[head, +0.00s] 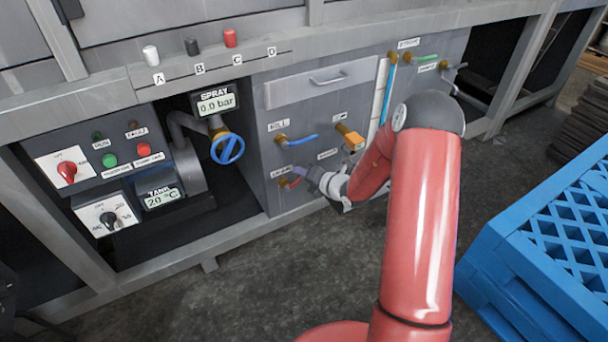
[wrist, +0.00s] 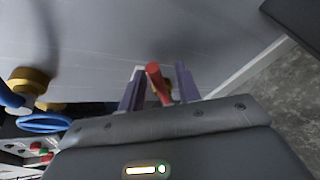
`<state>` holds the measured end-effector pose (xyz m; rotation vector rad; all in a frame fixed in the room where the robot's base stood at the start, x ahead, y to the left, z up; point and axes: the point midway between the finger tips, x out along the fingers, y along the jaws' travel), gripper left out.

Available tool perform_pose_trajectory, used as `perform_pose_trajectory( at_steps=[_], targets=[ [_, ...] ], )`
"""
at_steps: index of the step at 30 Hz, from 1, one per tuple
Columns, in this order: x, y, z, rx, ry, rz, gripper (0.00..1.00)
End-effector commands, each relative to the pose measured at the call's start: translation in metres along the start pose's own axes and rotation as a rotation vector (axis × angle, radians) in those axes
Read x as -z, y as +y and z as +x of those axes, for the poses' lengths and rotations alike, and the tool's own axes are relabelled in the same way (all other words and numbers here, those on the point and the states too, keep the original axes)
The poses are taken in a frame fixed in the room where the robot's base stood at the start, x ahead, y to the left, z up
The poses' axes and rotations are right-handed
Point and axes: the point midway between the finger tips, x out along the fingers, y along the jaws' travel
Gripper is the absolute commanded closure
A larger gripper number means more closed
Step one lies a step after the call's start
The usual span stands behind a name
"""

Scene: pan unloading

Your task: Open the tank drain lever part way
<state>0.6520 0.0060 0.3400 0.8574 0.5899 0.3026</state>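The tank drain lever is a short red handle (head: 290,183) on a brass fitting, low on the grey panel (head: 345,100) in the head view; the label above it is too small to read surely. In the wrist view the red lever (wrist: 158,82) points toward the camera, between the two purple fingers. My gripper (head: 303,175) is at the lever from the right. Its fingers (wrist: 160,88) stand apart on either side, with a gap visible at the right finger; contact on the left cannot be told. My gripper hides part of the lever.
A blue fill lever (head: 300,139) and an orange-handled valve (head: 350,138) sit just above. A blue spray handwheel (head: 228,148) is to the left, near the tank display (head: 161,197) reading 20 °C. A blue crate (head: 540,245) stands at right; the floor between is clear.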

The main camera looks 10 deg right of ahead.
Motion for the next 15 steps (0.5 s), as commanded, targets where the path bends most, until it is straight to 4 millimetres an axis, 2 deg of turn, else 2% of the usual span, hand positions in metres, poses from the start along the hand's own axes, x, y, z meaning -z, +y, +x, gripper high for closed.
perform_pose_trajectory(
  at_steps=[8,11,15],
  targets=[
    [-0.001,0.001,-0.002,-0.001,-0.001,0.000,0.67],
    [-0.002,0.001,-0.013,0.000,-0.003,-0.001,0.67],
    [-0.002,0.001,-0.037,0.001,-0.003,0.000,0.67]
  ],
)
